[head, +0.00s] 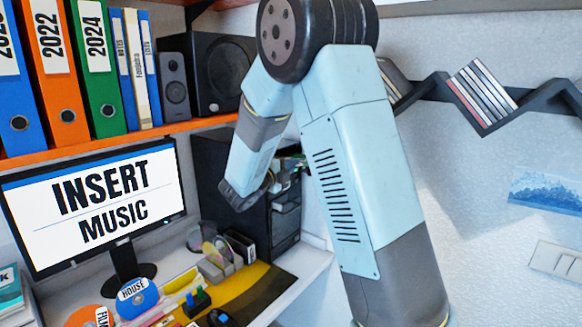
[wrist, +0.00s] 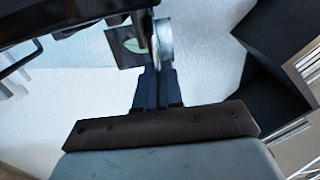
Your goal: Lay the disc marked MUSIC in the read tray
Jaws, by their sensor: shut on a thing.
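In the wrist view my gripper (wrist: 156,76) is shut on a thin disc (wrist: 165,42), seen nearly edge-on. Its label cannot be read, so I cannot tell whether it says MUSIC. Just left of it is a dark part with a round opening (wrist: 125,44); whether this is the read tray is unclear. In the head view my arm reaches to the black computer tower (head: 216,165), and the fingertips cannot be made out there. The tower's front bays (head: 287,215) show partly behind my arm. The monitor (head: 95,208) reads INSERT MUSIC.
A blue HOUSE disc (head: 137,297) and an orange FILM disc (head: 88,317) lie at the desk's front left. A small rack (head: 222,262) stands before the tower. Binders (head: 55,70) and speakers (head: 218,73) fill the orange shelf above. A zigzag wall shelf (head: 440,92) holds cases.

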